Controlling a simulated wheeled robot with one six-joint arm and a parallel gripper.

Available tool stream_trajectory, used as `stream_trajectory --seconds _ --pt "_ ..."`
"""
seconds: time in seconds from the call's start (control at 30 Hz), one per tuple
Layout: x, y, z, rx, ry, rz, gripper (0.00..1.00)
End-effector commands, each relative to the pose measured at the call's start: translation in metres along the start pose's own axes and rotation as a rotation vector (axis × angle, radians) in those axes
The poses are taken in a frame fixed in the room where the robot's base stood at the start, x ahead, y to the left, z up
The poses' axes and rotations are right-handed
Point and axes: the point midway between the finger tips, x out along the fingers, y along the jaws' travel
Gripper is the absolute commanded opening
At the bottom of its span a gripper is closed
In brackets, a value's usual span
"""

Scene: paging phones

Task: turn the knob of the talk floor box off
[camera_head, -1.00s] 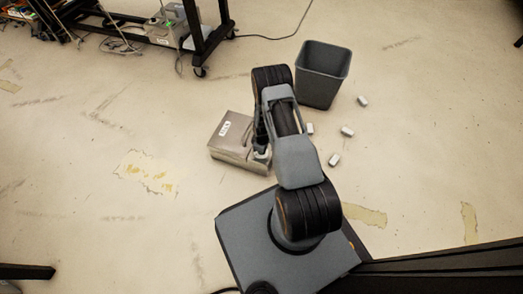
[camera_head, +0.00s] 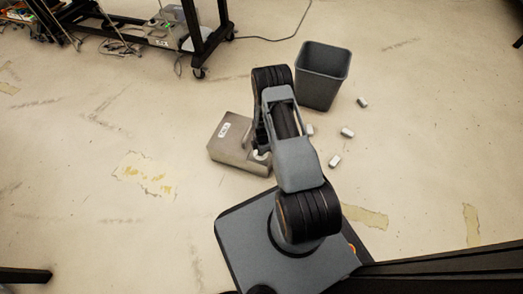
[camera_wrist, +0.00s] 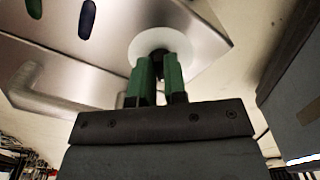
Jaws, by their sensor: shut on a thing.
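The talk floor box is a metallic grey box (camera_head: 232,142) on the floor left of my arm in the head view, with a small white label too small to read. In the wrist view its shiny face (camera_wrist: 110,60) fills the upper left, with a round white disc (camera_wrist: 190,46) around a dark knob (camera_wrist: 159,62). The green fingers of my gripper (camera_wrist: 160,75) are closed on the knob in front of the disc. The fingers hide most of the knob, so its pointing direction cannot be told. In the head view my arm hides the fingertips.
A dark grey bin (camera_head: 322,78) stands behind and right of my arm. Several small pale blocks lie near it, one of them (camera_head: 347,132) on open floor. A black wheeled rack (camera_head: 200,45) with cables stands at the back left. The floor left of the box is clear.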

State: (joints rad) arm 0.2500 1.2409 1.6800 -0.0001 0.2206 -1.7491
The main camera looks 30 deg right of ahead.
Motion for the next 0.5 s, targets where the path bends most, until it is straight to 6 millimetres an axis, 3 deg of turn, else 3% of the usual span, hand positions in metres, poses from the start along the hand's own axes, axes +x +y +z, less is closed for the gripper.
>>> stream_trajectory --seconds 0.5 --pt "-0.0005 0.0007 0.0009 -0.045 -0.001 0.001 0.00"
